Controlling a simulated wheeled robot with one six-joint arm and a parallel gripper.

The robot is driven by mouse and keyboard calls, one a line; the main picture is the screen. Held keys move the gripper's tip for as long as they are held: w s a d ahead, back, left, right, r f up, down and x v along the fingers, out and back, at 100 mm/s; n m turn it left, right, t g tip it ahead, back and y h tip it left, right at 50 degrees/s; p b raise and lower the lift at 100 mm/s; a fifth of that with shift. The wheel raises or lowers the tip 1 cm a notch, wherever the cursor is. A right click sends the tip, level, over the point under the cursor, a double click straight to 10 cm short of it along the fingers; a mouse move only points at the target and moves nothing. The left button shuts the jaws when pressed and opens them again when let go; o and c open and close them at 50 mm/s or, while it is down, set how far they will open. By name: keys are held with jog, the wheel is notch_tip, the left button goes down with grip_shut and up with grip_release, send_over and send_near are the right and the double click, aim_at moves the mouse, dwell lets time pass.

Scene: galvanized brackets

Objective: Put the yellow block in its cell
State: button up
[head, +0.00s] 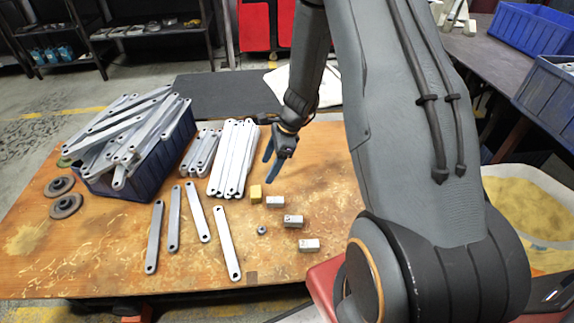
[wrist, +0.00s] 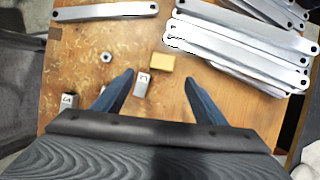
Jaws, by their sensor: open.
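The yellow block (head: 255,192) sits on the wooden table, just in front of the flat brackets (head: 232,160) and beside a grey metal block (head: 275,202). My gripper (head: 270,166) is open and empty above the table, up and to the right of the yellow block in the head view. In the wrist view the yellow block (wrist: 162,62) shows just beyond the space between my open blue fingers (wrist: 159,82). A grey metal block (wrist: 142,86) shows between the fingers. I cannot make out any cell in either view.
Two more grey blocks (head: 293,221) (head: 309,245) and a nut (head: 262,230) lie nearby. Several loose brackets (head: 226,245) lie at the front. A blue bin (head: 145,170) heaped with brackets stands at the left, by two dark discs (head: 66,205). The table's front right is mostly clear.

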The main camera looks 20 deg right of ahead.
jog(key=s+d+r+n+h, duration=0.1)
jog(key=s+r+n+h, duration=0.1)
jog(key=s+r+n, duration=0.6)
jog(key=s+d+r+n+g+h, duration=0.1)
jog(key=s+d+r+n+h, duration=0.1)
jog(key=s+r+n, duration=0.7)
jog(key=s+r, duration=0.5)
jog(key=s, duration=0.1)
jog(key=shift+d+r+n, duration=0.15)
jog(key=shift+r+n, duration=0.05)
jog(key=shift+n, duration=0.1)
jog(key=shift+o, duration=0.5)
jog(key=shift+s+d+r+n, duration=0.15)
jog(key=shift+s+n, duration=0.15)
jog(key=shift+s, duration=0.2)
jog(key=n+t+y+b, duration=0.1)
jog(key=n+y+b, duration=0.3)
jog(key=n+b, duration=1.3)
send_near(256, 191)
jog(key=f, duration=0.1)
jog(key=shift+b+x, duration=0.9)
jog(key=shift+x, duration=2.9)
jog(key=shift+r, duration=0.1)
jog(key=shift+c, duration=0.2)
